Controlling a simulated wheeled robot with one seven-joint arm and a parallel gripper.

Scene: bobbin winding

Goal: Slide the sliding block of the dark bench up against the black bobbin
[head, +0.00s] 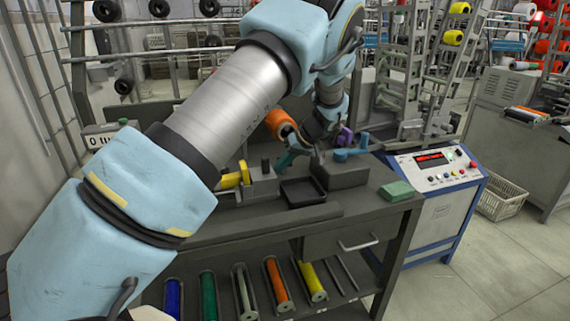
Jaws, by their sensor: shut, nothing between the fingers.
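The dark bench (375,204) stands in the middle of the head view. My arm reaches over it from the left, and my gripper (318,156) points down near the bench top, shut and empty, just left of a grey block (342,173) with a blue handle (351,153). Farther left, a smaller grey block (264,184) with a short dark peg looks like the sliding block, but I cannot be sure. A yellow spool (236,179) is beside it, partly behind my arm. I cannot make out a black bobbin on the bench; my arm hides part of it.
A black tray (303,192) lies between the blocks. A green block (396,191) sits at the right corner. An orange spool (281,124) and a purple part (344,137) are close to my wrist. A control box (437,170) stands right of the bench. Coloured rolls lie on the lower shelf.

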